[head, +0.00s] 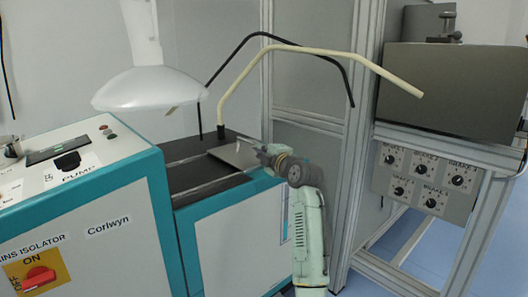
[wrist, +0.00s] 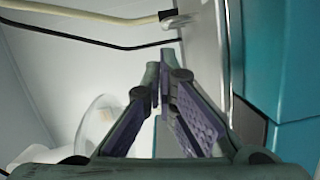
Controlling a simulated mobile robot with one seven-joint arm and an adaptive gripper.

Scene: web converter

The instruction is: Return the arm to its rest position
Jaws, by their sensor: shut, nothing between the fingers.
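My arm (head: 308,230) rises from the lower middle of the head view, pale green, and bends to the left at its top. My gripper (head: 262,152) is at its end, beside the right end of the dark top of the teal and white machine. In the wrist view my gripper (wrist: 161,82) shows two fingers with purple pads, their tips together and nothing between them. A metal bar and teal panel (wrist: 285,60) are close on the right of the fingers. I cannot tell whether anything touches.
The teal and white machine (head: 235,235) fills the lower left. A white lamp shade (head: 150,88) hangs above it. A cream bent tube (head: 330,52) and a black one (head: 225,62) arch over. A brake control panel (head: 425,180) on a metal frame stands right.

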